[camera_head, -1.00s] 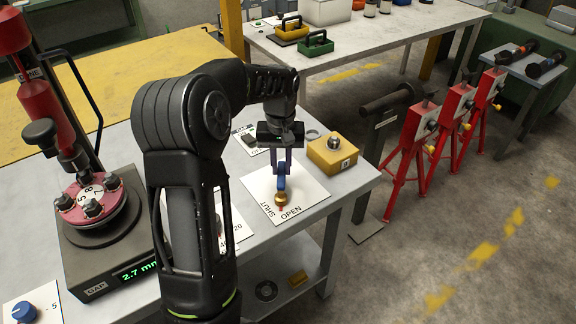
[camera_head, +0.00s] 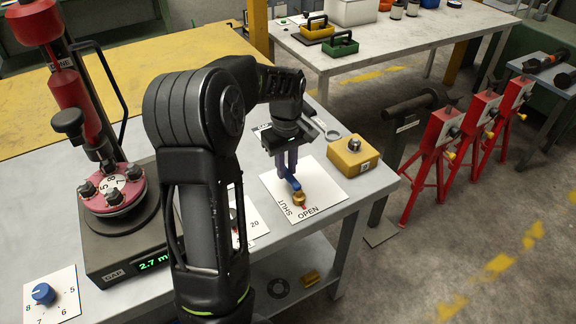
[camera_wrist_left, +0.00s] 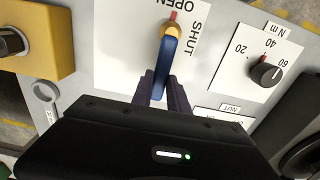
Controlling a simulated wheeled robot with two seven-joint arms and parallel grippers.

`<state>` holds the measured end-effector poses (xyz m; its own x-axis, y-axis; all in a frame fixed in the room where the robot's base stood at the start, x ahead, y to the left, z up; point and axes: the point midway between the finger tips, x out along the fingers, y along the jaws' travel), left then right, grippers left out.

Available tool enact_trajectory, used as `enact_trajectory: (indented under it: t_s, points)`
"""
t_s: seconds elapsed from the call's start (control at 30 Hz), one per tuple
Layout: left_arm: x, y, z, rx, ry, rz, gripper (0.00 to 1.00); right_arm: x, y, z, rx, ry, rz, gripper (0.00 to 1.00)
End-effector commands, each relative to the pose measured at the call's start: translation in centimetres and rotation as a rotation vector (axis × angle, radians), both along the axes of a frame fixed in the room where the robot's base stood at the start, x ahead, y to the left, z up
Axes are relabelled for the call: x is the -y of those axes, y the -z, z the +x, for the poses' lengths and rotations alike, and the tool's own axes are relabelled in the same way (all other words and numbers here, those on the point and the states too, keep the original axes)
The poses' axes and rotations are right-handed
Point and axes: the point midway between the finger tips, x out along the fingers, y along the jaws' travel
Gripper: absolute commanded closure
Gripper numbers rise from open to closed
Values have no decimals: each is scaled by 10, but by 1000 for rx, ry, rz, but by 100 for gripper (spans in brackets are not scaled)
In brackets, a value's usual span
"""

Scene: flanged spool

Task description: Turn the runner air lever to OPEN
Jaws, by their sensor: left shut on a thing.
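The runner air lever has a blue handle (camera_head: 293,184), a brass hub (camera_head: 299,197) and a small red pointer. It sits on a white plate (camera_head: 328,186) marked SHUT and OPEN. The pointer is close to the OPEN word. In the left wrist view the blue handle (camera_wrist_left: 166,56) runs from the brass hub back between my fingers, with the red pointer (camera_wrist_left: 173,16) beside the OPEN letters. My left gripper (camera_head: 290,177) points down and is shut on the handle; its fingers (camera_wrist_left: 163,92) partly hide the handle's end. My right gripper is not in view.
A yellow box (camera_head: 353,157) with a metal knob stands just behind the plate. A white dial plate (camera_head: 253,222) lies left of it, partly behind my arm. A gauge stand with a red press (camera_head: 113,190) is at the left. The table's right edge is near.

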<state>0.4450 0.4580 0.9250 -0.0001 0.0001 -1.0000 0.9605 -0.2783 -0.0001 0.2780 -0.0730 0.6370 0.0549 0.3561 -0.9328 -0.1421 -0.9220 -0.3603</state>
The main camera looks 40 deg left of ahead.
Motion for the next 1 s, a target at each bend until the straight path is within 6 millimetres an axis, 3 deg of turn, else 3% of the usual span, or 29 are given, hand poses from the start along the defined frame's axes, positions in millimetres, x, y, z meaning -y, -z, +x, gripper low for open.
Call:
enact_trajectory:
  t_s: [0.3,0.33,0.6,1.0]
  points:
    - [-1,-1,0,1,-9,1,100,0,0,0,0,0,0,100]
    - [-1,-1,0,1,-9,1,79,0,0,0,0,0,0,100]
    - [-1,0,0,0,-7,0,58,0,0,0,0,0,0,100]
    - [-1,-9,1,3,-5,1,58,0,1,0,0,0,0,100]
